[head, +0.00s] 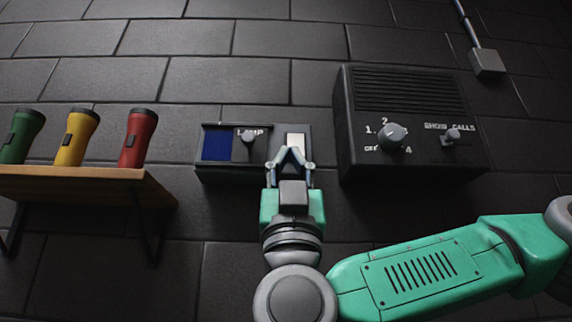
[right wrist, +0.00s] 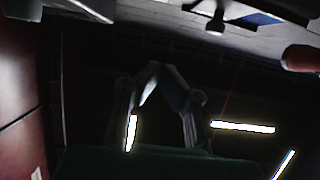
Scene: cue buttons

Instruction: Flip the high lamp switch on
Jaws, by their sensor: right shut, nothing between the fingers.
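My right gripper (head: 289,150) is shut and empty, in front of the box's right part, right of the switch and a little lower in the picture. Its fingertips also show in the right wrist view (right wrist: 160,68). My left gripper is not in view.
A wooden shelf (head: 80,171) at left holds green, yellow and red flashlights (head: 138,138). A small grey conduit box (head: 487,62) is upper right.

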